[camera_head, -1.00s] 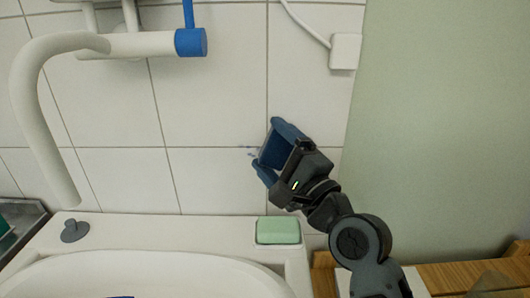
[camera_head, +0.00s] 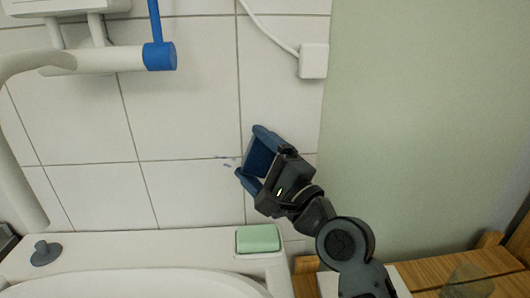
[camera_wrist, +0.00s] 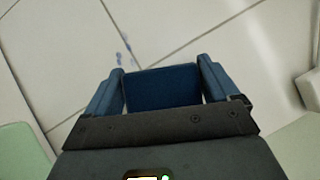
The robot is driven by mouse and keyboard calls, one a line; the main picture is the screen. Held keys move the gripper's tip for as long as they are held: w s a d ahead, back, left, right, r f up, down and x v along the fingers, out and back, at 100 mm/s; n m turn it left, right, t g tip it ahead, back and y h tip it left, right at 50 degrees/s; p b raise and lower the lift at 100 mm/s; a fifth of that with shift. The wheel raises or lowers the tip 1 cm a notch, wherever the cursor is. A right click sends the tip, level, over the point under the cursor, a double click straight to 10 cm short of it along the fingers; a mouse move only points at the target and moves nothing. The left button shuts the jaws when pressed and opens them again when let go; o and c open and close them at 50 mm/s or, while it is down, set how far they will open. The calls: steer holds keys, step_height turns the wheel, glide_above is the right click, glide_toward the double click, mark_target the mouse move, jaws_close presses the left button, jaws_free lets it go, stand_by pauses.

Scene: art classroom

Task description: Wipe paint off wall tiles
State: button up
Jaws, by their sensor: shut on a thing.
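My gripper (camera_head: 254,163) is at the tiled wall, right of the tap and above the sink's back ledge. It is shut on a dark blue block-like thing, likely a sponge (camera_wrist: 162,88), held between its two blue fingers. White wall tiles (camera_head: 186,116) fill the left and middle of the head view. Small blue paint marks (camera_head: 227,162) lie on the tiles just left of my gripper, near a grout line. In the wrist view the paint marks (camera_wrist: 122,52) lie beyond the left finger, apart from the sponge. I cannot tell whether the sponge touches the wall.
A green soap bar (camera_head: 258,238) sits on the ledge of the white sink (camera_head: 150,285). A white tap with a blue handle (camera_head: 159,56) is at upper left. A white socket with a cable (camera_head: 313,61) is above my gripper. A wooden surface (camera_head: 425,272) is at lower right.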

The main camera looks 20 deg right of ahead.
mark_target(215, 148)
steer(key=shift+w+a+r+p, duration=0.15)
steer(key=shift+a+p, duration=0.15)
steer(key=shift+a, duration=0.3)
steer(key=shift+s+a+r+p, duration=0.1)
steer(key=shift+a+p, duration=0.2)
steer(key=shift+a, duration=0.3)
steer(key=shift+w+a+f+p, duration=0.15)
steer(key=shift+w+a+p, duration=0.15)
steer(key=shift+a, duration=0.2)
steer(key=shift+w+a+p, duration=0.15)
steer(key=shift+a+p, duration=0.5)
steer(key=shift+a, duration=0.15)
steer(key=shift+w+a+f, duration=0.1)
steer(key=shift+a, duration=0.05)
steer(key=shift+a+p, duration=0.55)
steer(key=shift+p, duration=0.05)
steer(key=shift+w+a+p, duration=0.2)
steer(key=shift+a+p, duration=0.7)
steer(key=shift+a, duration=0.25)
steer(key=s+a+p, duration=0.1)
steer(key=s+p, duration=0.1)
steer(key=s, duration=0.4)
